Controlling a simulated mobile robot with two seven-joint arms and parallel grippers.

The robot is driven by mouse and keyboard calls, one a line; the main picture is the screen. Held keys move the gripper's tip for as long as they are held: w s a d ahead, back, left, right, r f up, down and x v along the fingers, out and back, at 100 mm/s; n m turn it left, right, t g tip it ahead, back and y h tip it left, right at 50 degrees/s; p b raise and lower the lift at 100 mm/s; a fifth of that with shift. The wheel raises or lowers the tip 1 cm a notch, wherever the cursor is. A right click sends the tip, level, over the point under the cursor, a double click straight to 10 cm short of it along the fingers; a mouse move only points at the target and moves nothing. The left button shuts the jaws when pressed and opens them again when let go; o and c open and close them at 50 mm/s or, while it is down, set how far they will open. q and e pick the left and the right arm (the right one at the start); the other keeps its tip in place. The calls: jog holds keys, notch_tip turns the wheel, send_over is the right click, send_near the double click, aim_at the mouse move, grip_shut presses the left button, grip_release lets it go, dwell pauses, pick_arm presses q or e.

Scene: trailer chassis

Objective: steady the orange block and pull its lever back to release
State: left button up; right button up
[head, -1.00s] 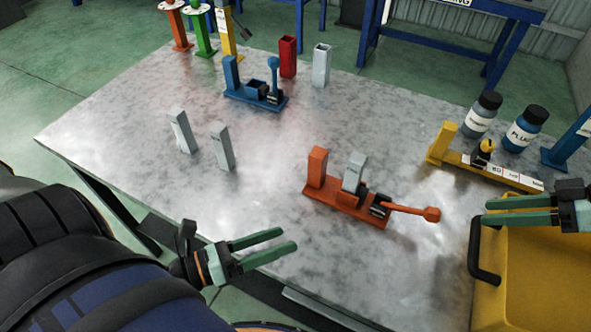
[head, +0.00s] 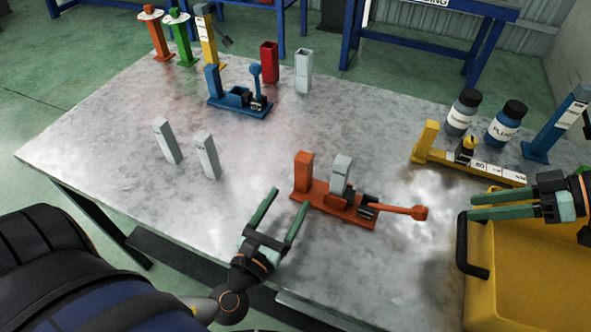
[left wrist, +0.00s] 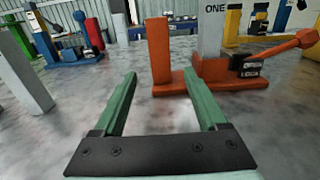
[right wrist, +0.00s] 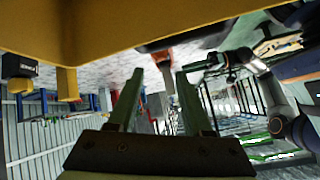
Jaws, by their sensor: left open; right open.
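The orange block (head: 314,201) is a base plate with an upright orange post at its left end. A grey block (head: 341,174) stands in it, and its orange lever (head: 398,209) lies out to the right, nearly flat. My left gripper (head: 285,212) is open and empty at the block's near left, fingers pointing towards the post. In the left wrist view the orange post (left wrist: 159,52) shows beyond and between the open fingers (left wrist: 160,95), apart from them. My right gripper (head: 472,206) is open and empty above the yellow bin, right of the lever's knob.
A yellow bin (head: 470,295) with a black handle stands at the right front. A yellow fixture (head: 470,162) and two bottles (head: 507,122) are behind it. Two grey blocks (head: 206,155) stand left of centre. A blue fixture (head: 238,102) is further back. The table's left front is clear.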

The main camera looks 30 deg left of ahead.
aim_at(309, 167)
pick_arm(q)
jog(key=w, duration=0.7)
jog(key=w+a, duration=0.1)
jog(key=w, duration=0.3)
jog(key=shift+w, duration=0.3)
grip_shut()
dwell(0.9)
